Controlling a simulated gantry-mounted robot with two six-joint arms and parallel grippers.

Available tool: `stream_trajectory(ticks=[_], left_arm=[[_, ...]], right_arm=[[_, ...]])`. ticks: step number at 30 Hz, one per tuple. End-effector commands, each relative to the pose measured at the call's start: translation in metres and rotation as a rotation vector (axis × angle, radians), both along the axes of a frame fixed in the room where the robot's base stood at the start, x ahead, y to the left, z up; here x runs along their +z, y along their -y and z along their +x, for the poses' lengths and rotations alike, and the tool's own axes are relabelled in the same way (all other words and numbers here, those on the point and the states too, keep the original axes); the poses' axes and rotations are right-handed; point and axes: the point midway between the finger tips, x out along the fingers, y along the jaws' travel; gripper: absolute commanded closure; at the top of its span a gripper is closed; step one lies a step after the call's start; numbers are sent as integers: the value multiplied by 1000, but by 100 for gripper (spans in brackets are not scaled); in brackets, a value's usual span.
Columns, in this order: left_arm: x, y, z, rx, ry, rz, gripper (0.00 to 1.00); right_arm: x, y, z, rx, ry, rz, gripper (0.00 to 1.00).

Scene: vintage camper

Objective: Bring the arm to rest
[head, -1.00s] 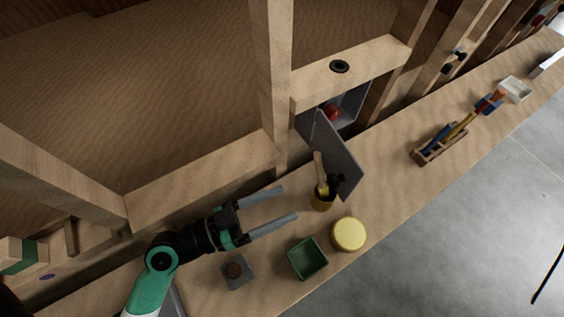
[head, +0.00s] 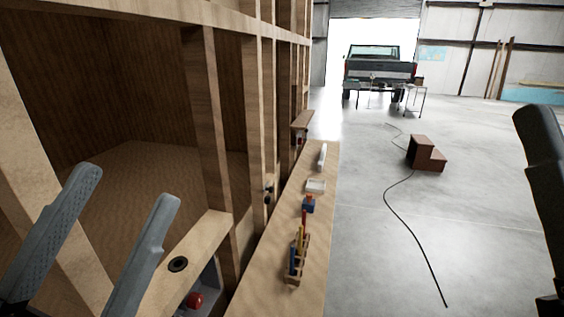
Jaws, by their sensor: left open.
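My left gripper (head: 128,188) is in the lower left of the head view. Its two grey fingers point up and are spread well apart, with nothing between them. It is close to the camera, in front of the wooden cabinet frame. A dark part of my right side, which looks like a finger, stands at the right edge; only that piece shows, so its jaws cannot be judged.
A wooden counter (head: 277,263) runs away from me with a tool rack (head: 296,270), a blue item (head: 308,204) and a white tray (head: 316,186). A red object (head: 194,300) sits in an open compartment. Brown steps (head: 425,153) and a black cable (head: 405,232) are on the open floor.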

Motion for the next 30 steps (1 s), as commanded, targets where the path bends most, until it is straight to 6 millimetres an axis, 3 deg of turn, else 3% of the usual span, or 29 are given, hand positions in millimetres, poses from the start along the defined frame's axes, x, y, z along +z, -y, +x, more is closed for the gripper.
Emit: stream_trajectory(ticks=[1, 3, 4, 6, 7, 9, 14, 27, 30], left_arm=[[31, -6, -7, 26, 47, -31, 29], [61, -22, -16, 78, 91, -99, 29], [68, -32, -17, 106, 98, -136, 29], [62, -56, -9, 150, 57, -240, 29], [60, -58, -8, 113, 40, -290, 29], [103, -57, -9, 106, 42, -286, 29], [160, -57, -8, 107, 42, -284, 29], [371, -57, -8, 108, 41, -281, 29], [410, -57, -8, 108, 40, -281, 29]], right_arm=[[5, 0, 0, 0, 0, 0, 50], [6, 0, 0, 0, 0, 0, 50], [4, 0, 0, 0, 0, 0, 50], [3, 0, 0, 0, 0, 0, 50], [4, 0, 0, 0, 0, 0, 50], [45, 0, 1, 0, -2, 0, 50], [103, 0, 0, 0, 1, 0, 50], [315, 0, 0, 0, 0, 0, 50], [354, 0, 0, 0, 0, 0, 50]])
